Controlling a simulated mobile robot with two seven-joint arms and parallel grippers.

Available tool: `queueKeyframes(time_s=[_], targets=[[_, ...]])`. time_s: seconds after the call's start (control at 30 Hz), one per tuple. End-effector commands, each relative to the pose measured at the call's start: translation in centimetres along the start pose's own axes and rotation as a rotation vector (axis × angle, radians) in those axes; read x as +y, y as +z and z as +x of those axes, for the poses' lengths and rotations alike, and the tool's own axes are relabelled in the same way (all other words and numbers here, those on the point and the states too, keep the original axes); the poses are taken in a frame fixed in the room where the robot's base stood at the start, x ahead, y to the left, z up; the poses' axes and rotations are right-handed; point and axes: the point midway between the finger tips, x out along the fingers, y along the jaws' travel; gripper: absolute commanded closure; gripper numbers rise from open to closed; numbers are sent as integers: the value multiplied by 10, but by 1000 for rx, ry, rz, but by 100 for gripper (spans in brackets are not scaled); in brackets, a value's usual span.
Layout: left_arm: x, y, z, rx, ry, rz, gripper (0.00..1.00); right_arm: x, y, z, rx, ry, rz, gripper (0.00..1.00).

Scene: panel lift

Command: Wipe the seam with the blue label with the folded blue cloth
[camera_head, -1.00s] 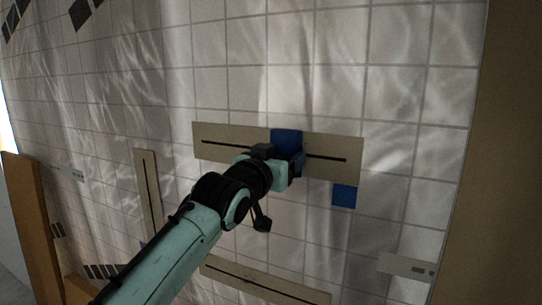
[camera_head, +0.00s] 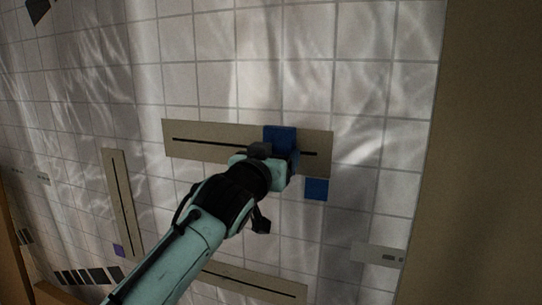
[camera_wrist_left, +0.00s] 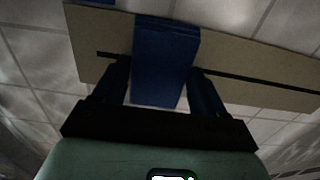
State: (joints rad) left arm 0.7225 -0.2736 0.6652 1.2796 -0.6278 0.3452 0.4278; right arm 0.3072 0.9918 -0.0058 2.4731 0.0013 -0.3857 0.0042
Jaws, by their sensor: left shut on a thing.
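A beige panel (camera_head: 205,150) with a dark seam (camera_head: 200,142) is on the tiled wall, a square blue label (camera_head: 316,189) just below its right end. My left gripper (camera_head: 275,152) is shut on the folded blue cloth (camera_head: 280,137), right of the seam's middle. In the left wrist view the cloth (camera_wrist_left: 165,60) sits between the fingers (camera_wrist_left: 160,88) and crosses the seam line on the panel (camera_wrist_left: 245,70). It appears to lie against the panel, though the exact contact is hidden. My right gripper is not in view.
A vertical seam panel (camera_head: 115,190) with a purple label (camera_head: 119,250) is at left. Another seam panel (camera_head: 265,285) is below, partly behind my arm. A small plate (camera_head: 375,255) is at lower right. A brown surface (camera_head: 480,150) borders the wall on the right.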

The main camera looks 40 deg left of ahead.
Motion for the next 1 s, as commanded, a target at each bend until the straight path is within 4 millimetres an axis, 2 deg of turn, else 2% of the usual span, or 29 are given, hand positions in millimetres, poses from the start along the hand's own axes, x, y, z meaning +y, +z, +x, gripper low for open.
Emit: queueKeyframes(time_s=[0.17,0.7,1.0], targets=[[1,1,-4,0,2,-1,53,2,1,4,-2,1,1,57],[0,1,-56,1,0,1,53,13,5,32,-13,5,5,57],[0,0,-60,-1,0,0,53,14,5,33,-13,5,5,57]])
